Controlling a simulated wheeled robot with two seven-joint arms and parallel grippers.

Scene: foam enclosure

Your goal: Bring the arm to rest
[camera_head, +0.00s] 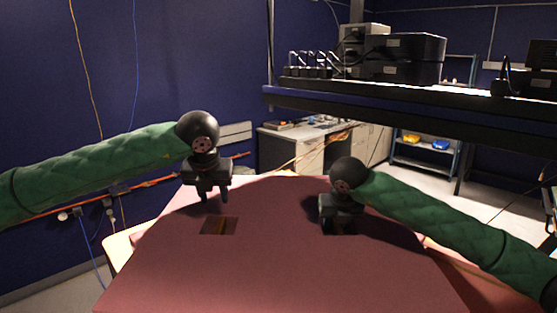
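My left gripper (213,198) hangs pointing down above the red-brown foam surface, just behind a square opening (219,226). Its two fingers show with a gap between them, and I see nothing held. My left arm (100,165), in a green quilted sleeve, comes in from the left. My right gripper (338,227) points down at the right-hand square opening (345,235), and its fingertips overlap that opening in the picture. Whether they reach inside, I cannot tell. My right arm (440,225) comes in from the right.
The foam surface (270,275) is clear between and in front of the grippers. A raised shelf (400,103) with black equipment boxes (405,58) stands behind on the right. A bench (300,140) is at the back. A dark blue wall (60,100) with cables is on the left.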

